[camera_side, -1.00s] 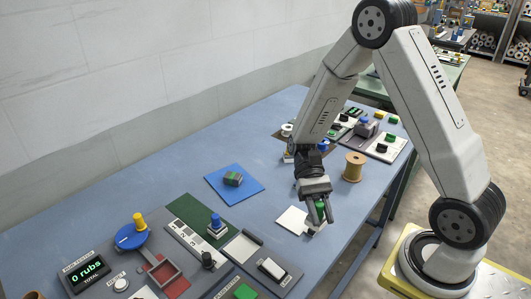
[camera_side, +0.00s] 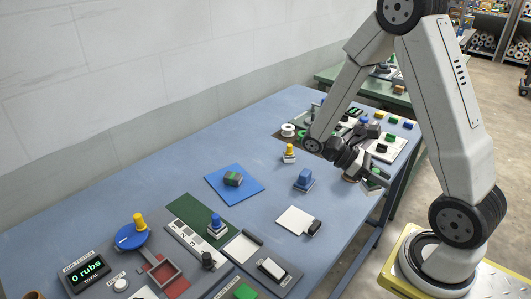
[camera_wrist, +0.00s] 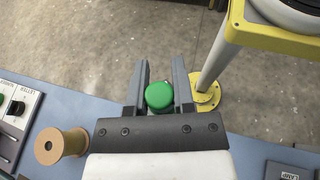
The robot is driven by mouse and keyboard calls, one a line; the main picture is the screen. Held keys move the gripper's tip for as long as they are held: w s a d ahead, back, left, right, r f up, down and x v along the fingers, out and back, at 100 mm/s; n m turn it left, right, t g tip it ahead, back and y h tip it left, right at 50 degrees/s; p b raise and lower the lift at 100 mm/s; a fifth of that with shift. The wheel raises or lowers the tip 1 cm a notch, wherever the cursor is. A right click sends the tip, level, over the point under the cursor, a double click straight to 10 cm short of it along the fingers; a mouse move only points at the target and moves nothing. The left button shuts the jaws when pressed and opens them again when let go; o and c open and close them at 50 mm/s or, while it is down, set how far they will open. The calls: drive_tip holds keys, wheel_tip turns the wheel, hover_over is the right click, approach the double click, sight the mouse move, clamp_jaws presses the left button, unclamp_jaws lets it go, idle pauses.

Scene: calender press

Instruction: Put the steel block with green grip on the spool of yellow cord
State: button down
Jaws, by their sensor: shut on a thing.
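The steel block with green grip (camera_side: 374,185) is in my gripper (camera_side: 369,178) in the side view, near the table's right edge. In the wrist view the round green grip (camera_wrist: 158,96) sits between the two fingers of my gripper (camera_wrist: 161,84); the steel part below it is hidden. In the side view my gripper covers most of the spool.
A white sheet (camera_side: 294,219) with a black piece at its corner lies nearer the camera. A blue-topped block (camera_side: 304,179), a yellow-topped block (camera_side: 289,153) and a blue mat (camera_side: 222,189) stand left of my gripper. Panels with coloured blocks lie behind it.

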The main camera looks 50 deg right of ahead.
drive_tip(key=w+d+r+n+t+h, duration=0.1)
drive_tip(key=d+r+n+t+h, duration=0.4)
drive_tip(key=d, duration=0.6)
drive_tip(key=shift+w+d+r+n+h, duration=0.2)
drive_tip(key=shift+w+r+n+h, duration=0.15)
drive_tip(key=shift+r+n+h, duration=0.6)
drive_tip(key=w+d+f, duration=0.2)
drive_tip(key=w, duration=0.1)
drive_tip(key=w+d+f, duration=0.6)
drive_tip(key=shift+w+f, duration=0.15)
drive_tip(key=shift+w, duration=0.1)
drive_tip(key=shift+w+d+f, duration=0.35)
drive_tip(key=shift+w+f, duration=0.05)
drive_tip(key=shift+f, duration=0.15)
drive_tip(key=shift+f, duration=0.1)
drive_tip(key=shift+w+d+f, duration=0.1)
drive_tip(key=shift+w+f, duration=0.05)
drive_tip(key=shift+f, duration=1.6)
